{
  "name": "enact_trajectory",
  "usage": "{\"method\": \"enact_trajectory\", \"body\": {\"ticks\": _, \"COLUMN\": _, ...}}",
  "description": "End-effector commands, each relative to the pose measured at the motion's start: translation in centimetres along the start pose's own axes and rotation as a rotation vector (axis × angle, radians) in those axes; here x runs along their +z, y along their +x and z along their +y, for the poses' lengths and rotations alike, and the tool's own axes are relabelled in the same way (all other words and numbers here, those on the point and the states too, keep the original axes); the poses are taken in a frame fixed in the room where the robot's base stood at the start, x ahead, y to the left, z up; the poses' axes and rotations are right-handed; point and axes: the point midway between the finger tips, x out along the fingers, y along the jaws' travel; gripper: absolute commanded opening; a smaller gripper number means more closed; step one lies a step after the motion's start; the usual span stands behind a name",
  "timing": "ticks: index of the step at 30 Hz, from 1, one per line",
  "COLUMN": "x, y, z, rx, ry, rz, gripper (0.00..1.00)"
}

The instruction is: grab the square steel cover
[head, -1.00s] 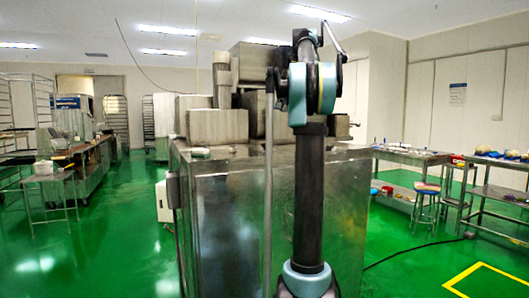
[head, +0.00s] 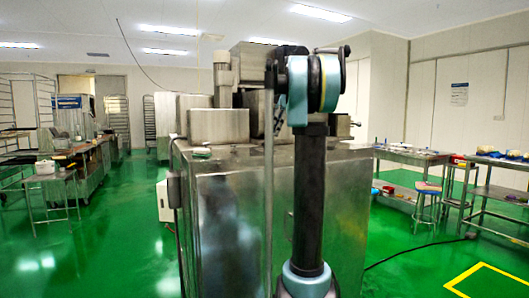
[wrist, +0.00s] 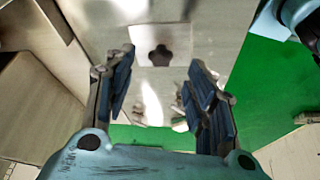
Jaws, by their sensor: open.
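In the wrist view, a pale square steel plate (wrist: 176,34) with a dark lobed shape in its middle looks like the square steel cover. I cannot tell whether that shape is a knob or a hole. My gripper (wrist: 160,72) is open, its two blue-padded fingers apart and nothing between them. The plate lies beyond the fingertips, in line with the gap. I cannot judge the distance. In the head view, my gripper is hidden behind my arm, and I cannot make out this plate.
The steel machine (head: 225,220) stands in front of me, with box-shaped steel housings (head: 217,126) on top. In the wrist view, a steel block (wrist: 35,85) is close on the left and green floor (wrist: 255,90) shows at right. Work tables (head: 410,153) stand to the right.

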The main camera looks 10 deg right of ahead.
Motion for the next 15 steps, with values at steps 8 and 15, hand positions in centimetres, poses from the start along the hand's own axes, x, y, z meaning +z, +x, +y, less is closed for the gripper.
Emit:
{"method": "enact_trajectory", "body": {"ticks": 8, "x": -0.1, "y": 1.9, "z": 0.0, "rx": -0.001, "ry": 0.0, "rz": 0.0, "gripper": 0.5}}
{"method": "enact_trajectory", "body": {"ticks": 15, "x": -0.2, "y": 5.0, "z": -0.1, "rx": -0.001, "ry": -0.001, "rz": 0.0, "gripper": 0.5}}
